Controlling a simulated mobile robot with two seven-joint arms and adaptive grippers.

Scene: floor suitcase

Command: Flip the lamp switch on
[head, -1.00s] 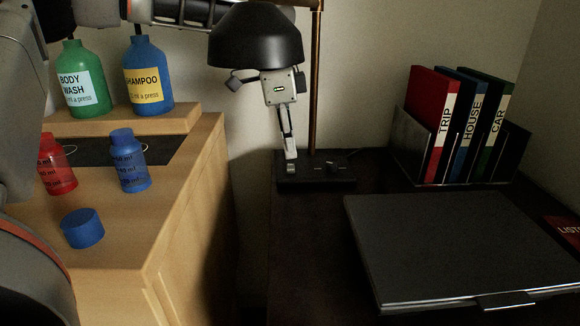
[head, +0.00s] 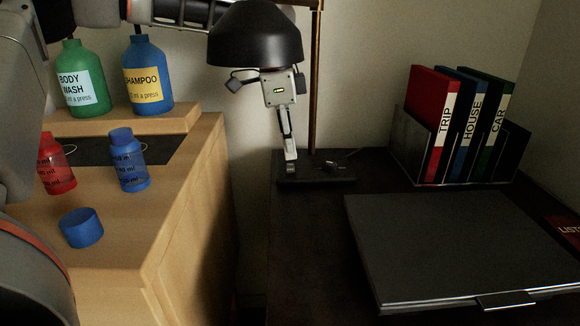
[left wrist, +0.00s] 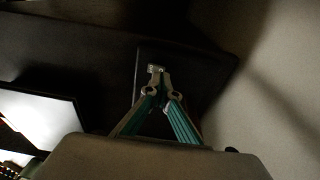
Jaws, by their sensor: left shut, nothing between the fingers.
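The lamp has a black shade (head: 255,38), a brass pole (head: 316,95) and a dark base (head: 313,181) on the dark desk. A small fitting (head: 335,168), perhaps the switch, shows on the base right of the pole; its position is unclear. My left gripper (head: 290,168) reaches down under the shade, left of the pole, shut and empty. Its fingertips are at or just above the base's left part; contact is unclear. In the left wrist view the shut fingertips (left wrist: 156,70) show over the dark base (left wrist: 190,80). My right gripper is not in view.
A closed grey case (head: 455,245) lies on the desk at front right. A rack with red, blue and green binders (head: 440,120) stands behind it. A wooden cabinet (head: 190,220) on the left bears several bottles and a blue cap (head: 82,228). The lamp shade and pole closely flank my gripper.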

